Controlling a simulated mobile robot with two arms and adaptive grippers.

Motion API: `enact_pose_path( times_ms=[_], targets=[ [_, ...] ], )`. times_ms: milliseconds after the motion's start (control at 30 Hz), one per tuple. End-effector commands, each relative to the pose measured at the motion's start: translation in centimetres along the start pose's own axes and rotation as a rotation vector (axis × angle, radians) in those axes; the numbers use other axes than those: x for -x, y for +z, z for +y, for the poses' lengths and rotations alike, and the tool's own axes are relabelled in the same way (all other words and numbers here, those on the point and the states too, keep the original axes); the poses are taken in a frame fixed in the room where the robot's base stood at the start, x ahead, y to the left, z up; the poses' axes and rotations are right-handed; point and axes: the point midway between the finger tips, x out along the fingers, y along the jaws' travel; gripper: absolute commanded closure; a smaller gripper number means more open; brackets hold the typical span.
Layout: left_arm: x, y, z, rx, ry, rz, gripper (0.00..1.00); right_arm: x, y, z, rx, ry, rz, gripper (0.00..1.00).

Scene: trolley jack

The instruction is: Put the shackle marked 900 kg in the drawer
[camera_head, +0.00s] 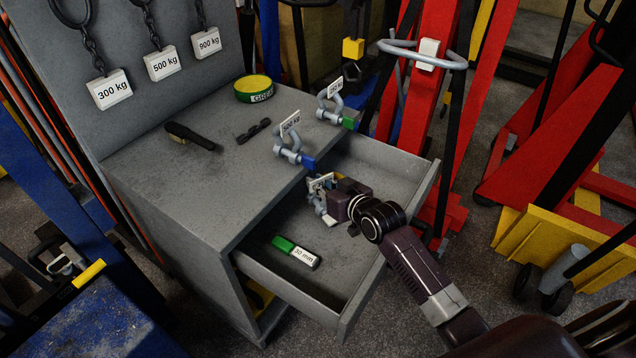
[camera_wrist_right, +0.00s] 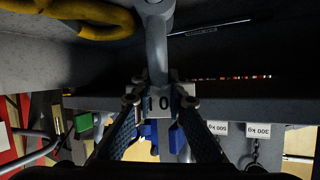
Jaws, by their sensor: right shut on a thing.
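The grey drawer (camera_head: 352,318) is pulled out from the cabinet. My right gripper (camera_head: 332,194) is at the drawer's opening near the cabinet edge, shut on a grey shackle (camera_head: 318,203) with a white tag. The shackle and its tag also show between the fingers in the right wrist view (camera_wrist_right: 157,50). The fingers partly cover the tag, so I cannot read its full marking. A shackle with a blue pin end (camera_head: 288,152) and another with a green pin end (camera_head: 331,113) stand near the cabinet top's edge. Their tags are too small to read surely. My left gripper is not in view.
A black-handled tool (camera_head: 192,136), a small black item (camera_head: 253,130) and a green-and-yellow tin (camera_head: 257,88) sit on the cabinet top (camera_head: 190,190). Red jacks stand behind the drawer.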

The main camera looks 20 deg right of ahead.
Motion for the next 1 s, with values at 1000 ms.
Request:
enact_pose_path(
  times_ms=[1000],
  targets=[
    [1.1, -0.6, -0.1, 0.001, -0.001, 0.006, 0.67, 0.4, -0.8, -0.2, 0.001, -0.001, -0.002, 0.69]
  ],
)
